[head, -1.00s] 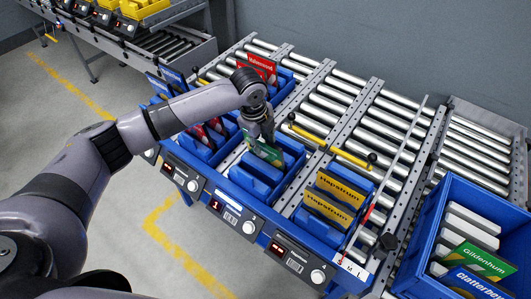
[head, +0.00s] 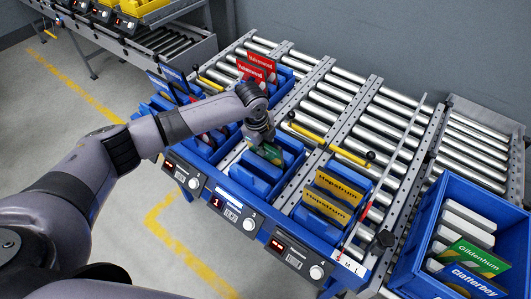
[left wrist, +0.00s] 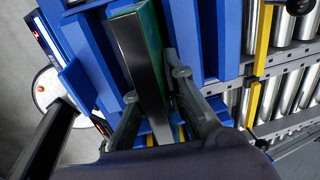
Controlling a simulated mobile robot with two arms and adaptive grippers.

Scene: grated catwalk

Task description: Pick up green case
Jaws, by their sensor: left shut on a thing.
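A green case (head: 271,154) stands in a slotted blue bin in the middle of the roller rack. My left gripper (head: 262,138) reaches down on it from above and is shut on it. In the left wrist view the case (left wrist: 140,55) shows as a dark edge with a green side, between the two fingers of the gripper (left wrist: 154,88). Its lower part is hidden in the bin. A second green case (head: 478,260), labelled Gildenhum, stands in a blue crate at the right. My right gripper is not in view.
Two yellow Hapstrum cases (head: 326,207) stand in the bin to the right. Red cases (head: 257,72) stand behind my left wrist. The blue crate (head: 408,240) holds several cases. Yellow bars (head: 345,155) cross the rollers. The rollers at the back are mostly bare.

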